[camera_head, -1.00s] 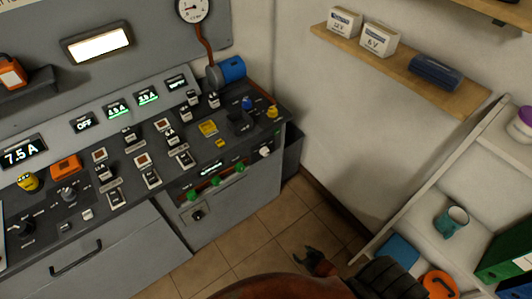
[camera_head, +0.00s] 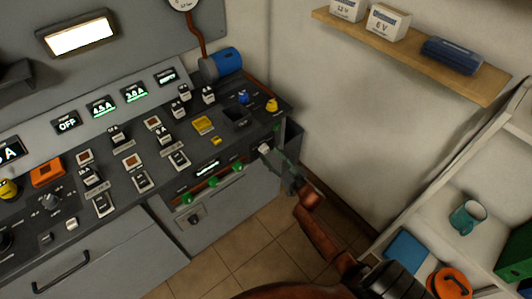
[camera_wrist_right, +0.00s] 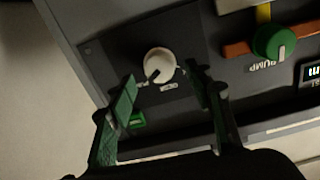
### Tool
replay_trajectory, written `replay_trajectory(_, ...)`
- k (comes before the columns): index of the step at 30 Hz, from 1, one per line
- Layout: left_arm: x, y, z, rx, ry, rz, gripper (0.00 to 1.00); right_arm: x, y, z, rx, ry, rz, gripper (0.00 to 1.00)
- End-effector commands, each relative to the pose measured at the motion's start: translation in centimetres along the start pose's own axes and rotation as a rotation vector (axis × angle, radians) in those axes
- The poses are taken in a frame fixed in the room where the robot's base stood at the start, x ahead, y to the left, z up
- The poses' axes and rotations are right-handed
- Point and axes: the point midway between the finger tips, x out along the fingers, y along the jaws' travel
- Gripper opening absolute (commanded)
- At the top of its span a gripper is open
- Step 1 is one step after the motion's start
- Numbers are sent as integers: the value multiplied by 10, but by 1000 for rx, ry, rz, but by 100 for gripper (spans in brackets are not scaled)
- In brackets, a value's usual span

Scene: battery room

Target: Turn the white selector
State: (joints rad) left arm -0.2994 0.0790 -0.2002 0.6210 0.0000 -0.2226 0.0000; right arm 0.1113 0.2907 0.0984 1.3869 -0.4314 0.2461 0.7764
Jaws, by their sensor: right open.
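The white selector (camera_head: 264,148) is a small round knob at the right end of the console's front strip, partly covered by my right gripper in the head view. In the right wrist view the white selector (camera_wrist_right: 160,64) shows clearly, with a dark pointer mark toward its lower left and small labels below it. My right gripper (camera_wrist_right: 160,88) is open, its two fingers on either side of the knob's lower part in that picture; contact cannot be told. In the head view my right gripper (camera_head: 279,155) is at the console's right corner. My left gripper is not in view.
A green pump knob (camera_wrist_right: 274,42) on an orange pipe line is right of the selector in the wrist view. Several green knobs line the strip; one green knob (camera_head: 238,167) is nearest. The white wall (camera_head: 370,140) and a shelf unit (camera_head: 440,230) stand to the right.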

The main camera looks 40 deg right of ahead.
Motion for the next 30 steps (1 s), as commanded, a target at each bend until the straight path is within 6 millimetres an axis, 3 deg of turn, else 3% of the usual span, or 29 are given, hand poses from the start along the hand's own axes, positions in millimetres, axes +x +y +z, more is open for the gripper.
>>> replay_trajectory(2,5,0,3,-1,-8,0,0,13,0,2,-1,-1,-1,47)
replay_trajectory(6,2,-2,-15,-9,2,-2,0,27,-1,2,0,-2,-1,47)
replay_trajectory(17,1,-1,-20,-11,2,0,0,33,-1,1,0,-2,-2,47)
replay_trajectory(30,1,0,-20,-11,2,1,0,33,-2,1,0,-2,-2,17)
